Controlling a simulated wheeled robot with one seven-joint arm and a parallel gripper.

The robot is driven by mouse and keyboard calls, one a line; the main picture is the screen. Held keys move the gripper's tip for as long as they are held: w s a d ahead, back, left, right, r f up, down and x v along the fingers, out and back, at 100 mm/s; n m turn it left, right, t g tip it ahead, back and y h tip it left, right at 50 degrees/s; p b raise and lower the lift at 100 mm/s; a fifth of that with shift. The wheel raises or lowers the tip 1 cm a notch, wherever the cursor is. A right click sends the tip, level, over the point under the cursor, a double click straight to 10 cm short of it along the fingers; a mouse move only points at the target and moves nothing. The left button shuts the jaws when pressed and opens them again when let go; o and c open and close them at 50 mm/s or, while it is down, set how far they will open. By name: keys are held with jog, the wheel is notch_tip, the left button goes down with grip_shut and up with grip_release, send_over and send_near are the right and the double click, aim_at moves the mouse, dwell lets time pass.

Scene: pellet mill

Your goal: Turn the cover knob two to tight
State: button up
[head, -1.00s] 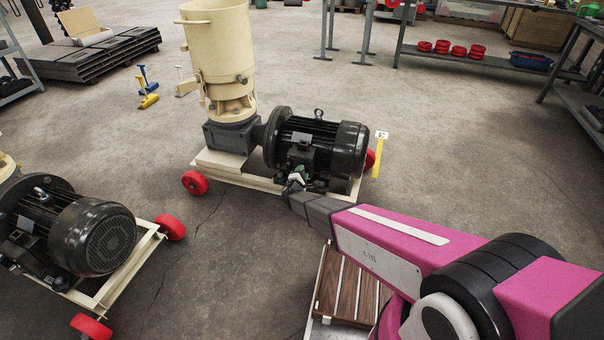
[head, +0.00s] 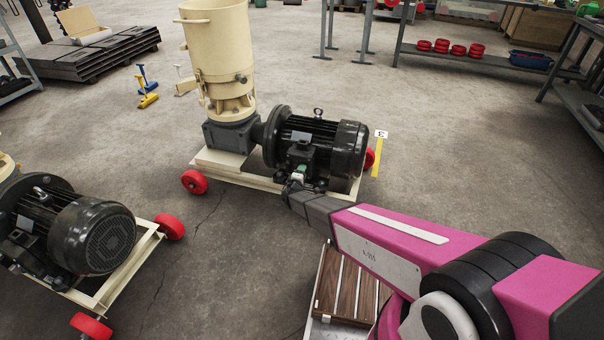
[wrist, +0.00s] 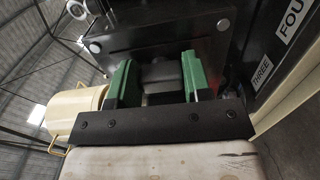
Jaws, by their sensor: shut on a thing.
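In the wrist view my gripper (wrist: 159,68) has its two green fingers on either side of a grey knob (wrist: 163,78), shut on it. The knob sits against a dark box cover (wrist: 150,32). Labels reading THREE (wrist: 262,69) and FOUR (wrist: 291,20) lie to the right; no label TWO shows, so I cannot read the held knob's number. In the head view my gripper (head: 299,174) is small at the near side of the black motor (head: 345,150), by its terminal box (head: 300,152). The knob is hidden there.
The motor and a cream pellet mill (head: 220,60) stand on a frame with red wheels (head: 194,182). A second motor unit (head: 90,235) is at the left. A yellow post marked 3 (head: 378,156) stands just right of the motor. Open floor lies between the units.

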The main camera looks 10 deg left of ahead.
jog(key=o, duration=0.9)
jog(key=s, duration=1)
jog(key=shift+s+a, duration=0.4)
